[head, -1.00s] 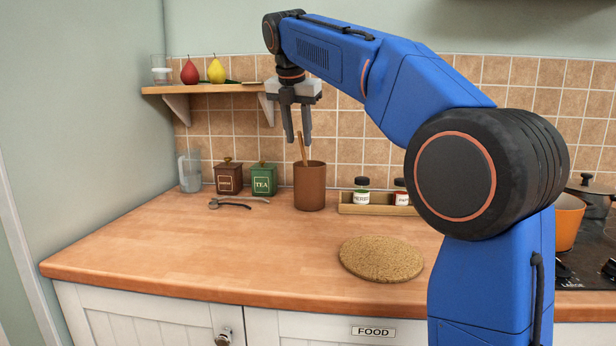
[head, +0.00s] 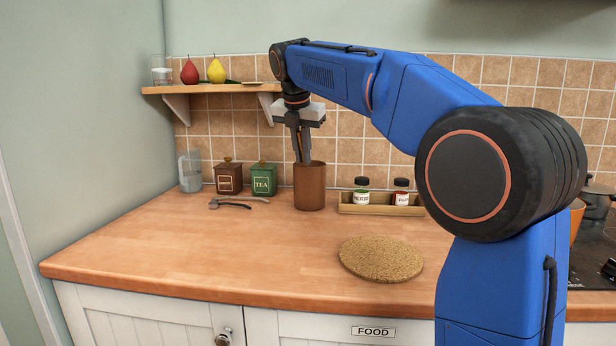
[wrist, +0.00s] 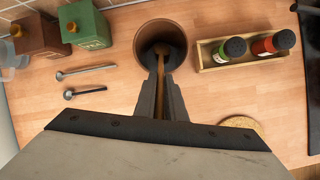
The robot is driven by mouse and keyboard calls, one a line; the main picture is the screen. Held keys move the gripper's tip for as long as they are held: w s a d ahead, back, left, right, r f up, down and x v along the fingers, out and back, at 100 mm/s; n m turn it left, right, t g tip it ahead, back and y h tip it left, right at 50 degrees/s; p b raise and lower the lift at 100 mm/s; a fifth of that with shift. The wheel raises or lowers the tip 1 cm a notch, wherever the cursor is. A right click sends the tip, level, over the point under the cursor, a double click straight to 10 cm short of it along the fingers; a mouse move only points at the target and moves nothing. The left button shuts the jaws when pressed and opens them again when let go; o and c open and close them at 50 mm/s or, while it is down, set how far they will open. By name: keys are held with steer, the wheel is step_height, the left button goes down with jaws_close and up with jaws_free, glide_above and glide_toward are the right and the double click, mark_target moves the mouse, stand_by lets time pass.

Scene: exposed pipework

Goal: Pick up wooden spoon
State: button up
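The wooden spoon (wrist: 161,63) stands in a brown cylindrical pot (head: 310,188) on the worktop, its lower part inside the pot. My gripper (head: 303,160) points down over the pot, with its fingertips at about the pot's rim. In the wrist view my gripper (wrist: 161,80) has one finger on each side of the spoon's handle, close against it, and looks shut on it. In the head view the fingers hide most of the handle.
Brown and green tins (head: 263,179), a glass jug (head: 190,171) and small utensils (head: 230,204) lie left of the pot. A spice rack (head: 378,208) stands to the right. A shelf (head: 210,88) is at upper left. A round mat (head: 380,259) lies in front.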

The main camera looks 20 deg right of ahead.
jaws_close()
steer(key=shift+r, duration=0.1)
step_height(320, 180, up, 18)
steer(key=shift+f, duration=0.2)
stand_by(0.4)
